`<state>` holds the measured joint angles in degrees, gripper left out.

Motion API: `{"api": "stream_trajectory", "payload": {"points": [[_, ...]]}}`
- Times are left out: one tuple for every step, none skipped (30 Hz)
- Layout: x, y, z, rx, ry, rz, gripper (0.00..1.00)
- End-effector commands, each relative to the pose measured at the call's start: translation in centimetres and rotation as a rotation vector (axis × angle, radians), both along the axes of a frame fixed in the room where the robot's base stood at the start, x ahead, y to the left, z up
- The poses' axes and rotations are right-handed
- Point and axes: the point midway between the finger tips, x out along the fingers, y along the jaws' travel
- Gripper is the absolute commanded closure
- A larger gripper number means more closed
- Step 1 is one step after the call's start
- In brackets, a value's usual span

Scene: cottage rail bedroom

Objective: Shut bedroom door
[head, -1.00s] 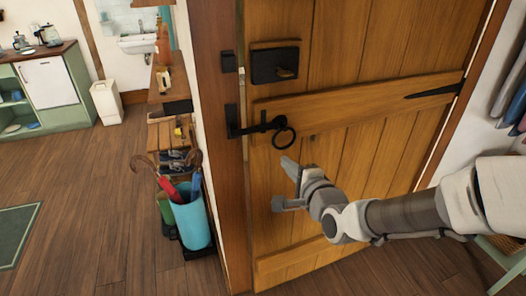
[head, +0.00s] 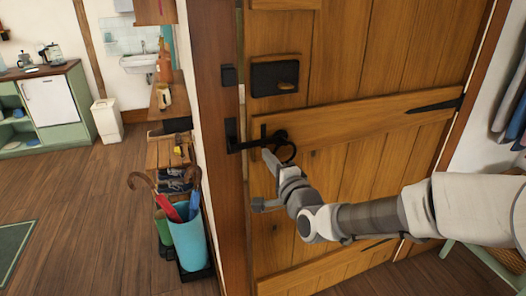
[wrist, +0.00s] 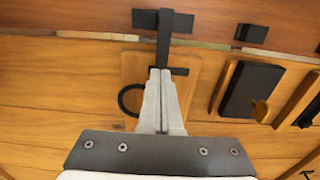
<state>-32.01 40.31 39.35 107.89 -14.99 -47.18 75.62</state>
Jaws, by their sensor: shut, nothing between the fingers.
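The bedroom door (head: 350,125) is a plank door of orange-brown wood in the head view. It stands at or nearly at its dark wooden frame (head: 215,120); a thin pale strip shows between them, and I cannot tell if it is fully closed. A black latch (head: 258,142) with a ring (head: 290,150) spans from door to frame. My gripper (head: 267,155) is shut and empty, its tips at the latch, just left of the ring. In the wrist view the closed fingers (wrist: 162,75) overlap the latch bar (wrist: 163,40); contact is unclear.
A black lock box (head: 275,77) sits above the latch. Left of the frame, a blue bin (head: 190,245) with umbrellas stands by a shoe rack (head: 165,155). Clothes (head: 512,110) hang at the right. Open wooden floor (head: 80,195) lies at the left.

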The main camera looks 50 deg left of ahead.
Motion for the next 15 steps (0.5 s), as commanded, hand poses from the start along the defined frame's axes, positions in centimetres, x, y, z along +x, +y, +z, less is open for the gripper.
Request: {"api": "stream_trajectory", "payload": {"points": [[0.1,0.8,0.0,0.002,0.000,0.001,1.00],[0.2,1.2,0.0,0.001,0.000,0.001,1.00],[0.4,1.7,0.0,0.001,0.000,0.000,1.00],[0.4,2.1,0.0,0.001,0.000,0.001,1.00],[0.5,2.4,0.0,0.001,0.000,0.001,1.00],[0.6,2.7,0.0,0.000,0.000,0.001,1.00],[0.7,3.0,0.0,0.000,0.001,0.001,1.00],[0.8,3.2,0.0,0.000,0.001,0.000,1.00],[0.8,3.4,0.0,0.000,0.001,0.000,1.00],[0.9,3.5,0.0,0.000,0.000,0.000,1.00],[0.9,3.7,0.0,0.000,0.000,0.000,1.00],[0.9,3.8,0.0,0.000,0.000,0.000,1.00],[1.0,3.8,0.0,0.000,0.000,0.000,1.00],[1.0,3.9,0.0,0.000,0.000,0.000,1.00],[1.0,3.9,0.0,0.000,0.000,0.000,1.00]]}}
